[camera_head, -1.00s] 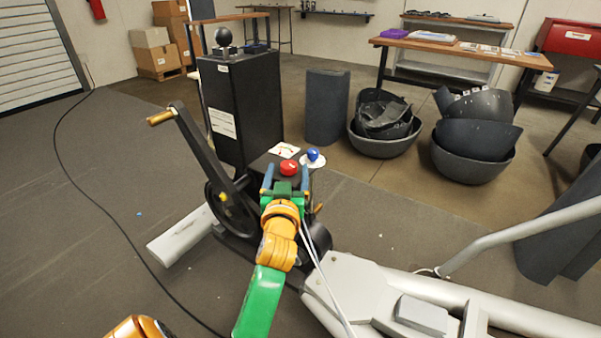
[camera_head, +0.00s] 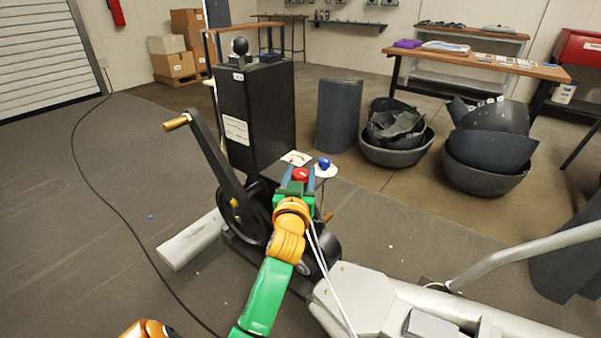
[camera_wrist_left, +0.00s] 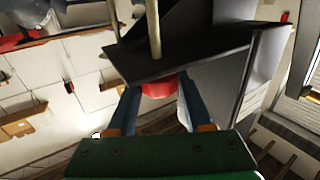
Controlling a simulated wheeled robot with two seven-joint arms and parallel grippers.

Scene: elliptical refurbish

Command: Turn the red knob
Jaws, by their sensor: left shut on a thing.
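The red knob (camera_head: 300,174) sits on the dark top of the exercise machine (camera_head: 265,193), to the left of a blue ball knob (camera_head: 325,163). My left gripper (camera_head: 299,177) reaches up to the red knob, with one blue finger on each side. In the left wrist view the red knob (camera_wrist_left: 160,87) shows between the fingertips of the left gripper (camera_wrist_left: 158,92), below a dark plate. The gripper is shut on the knob; the exact contact is partly hidden. My right gripper is not in view.
A crank arm with a wooden handle (camera_head: 177,122) rises to the left. A tall black box (camera_head: 258,115) stands behind. A white card (camera_head: 296,158) lies near the knobs. Pale frame tubes (camera_head: 400,298) extend to the right. The floor at left is mostly clear, with a cable.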

